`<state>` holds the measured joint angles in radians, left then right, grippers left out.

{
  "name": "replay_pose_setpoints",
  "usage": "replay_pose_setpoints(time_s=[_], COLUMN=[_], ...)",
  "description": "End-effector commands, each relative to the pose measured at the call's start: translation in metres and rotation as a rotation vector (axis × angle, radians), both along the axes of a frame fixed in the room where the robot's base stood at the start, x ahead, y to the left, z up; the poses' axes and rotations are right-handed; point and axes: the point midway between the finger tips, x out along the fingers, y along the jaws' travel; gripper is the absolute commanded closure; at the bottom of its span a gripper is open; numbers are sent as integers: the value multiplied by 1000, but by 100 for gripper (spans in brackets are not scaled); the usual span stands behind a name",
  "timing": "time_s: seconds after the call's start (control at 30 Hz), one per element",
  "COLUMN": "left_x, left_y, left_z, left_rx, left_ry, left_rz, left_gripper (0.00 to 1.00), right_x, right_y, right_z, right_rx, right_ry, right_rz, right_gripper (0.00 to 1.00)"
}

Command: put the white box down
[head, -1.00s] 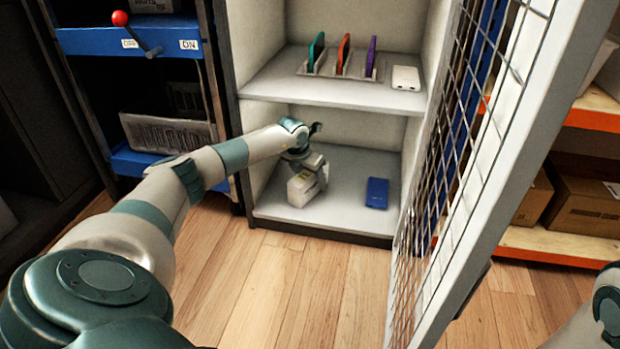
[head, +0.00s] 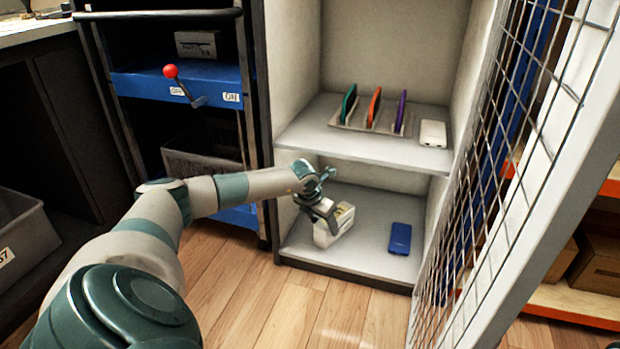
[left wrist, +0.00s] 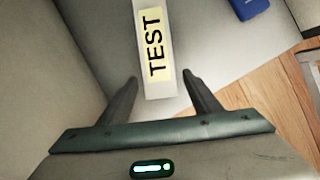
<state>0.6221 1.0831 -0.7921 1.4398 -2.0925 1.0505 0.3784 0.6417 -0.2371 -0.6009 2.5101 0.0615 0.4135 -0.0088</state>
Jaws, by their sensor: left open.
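The white box (head: 334,226) stands on the lower shelf (head: 368,236) of the open cabinet, toward its left side. In the left wrist view the box (left wrist: 157,85) shows a yellow label reading TEST. My left gripper (head: 325,212) is at the box, over its top in the head view. In the left wrist view its two fingers (left wrist: 160,88) are spread, one at each side of the box's near end, with gaps visible. Contact between the box's underside and the shelf is hard to see. My right gripper is not in view.
A blue phone-like block (head: 400,238) lies right of the box on the lower shelf. The upper shelf (head: 300,133) above my arm holds a rack with several coloured slabs and a white device (head: 433,133). A mesh door (head: 500,170) stands open at right.

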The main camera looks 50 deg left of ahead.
Motion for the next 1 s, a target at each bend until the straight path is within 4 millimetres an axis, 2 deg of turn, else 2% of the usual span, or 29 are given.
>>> replay_pose_setpoints(time_s=[0.03, 0.2, 0.4, 0.6, 1.0], left_x=[-10, -35, -55, -62, -62], left_y=[0, -4, -6, -8, -7], left_z=[3, 3, 1, 0, 0], left_rx=[1, 0, 2, -1, -1], left_ry=[3, 3, 2, 0, 0], left_rz=[-1, -2, 0, 0, 0], left_gripper=[42, 42, 42, 42, 42], right_x=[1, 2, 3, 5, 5], right_y=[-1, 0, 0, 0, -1], right_z=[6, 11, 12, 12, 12], right_rx=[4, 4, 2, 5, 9], right_ry=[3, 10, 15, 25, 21], right_rz=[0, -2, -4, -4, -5], right_gripper=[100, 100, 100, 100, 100])
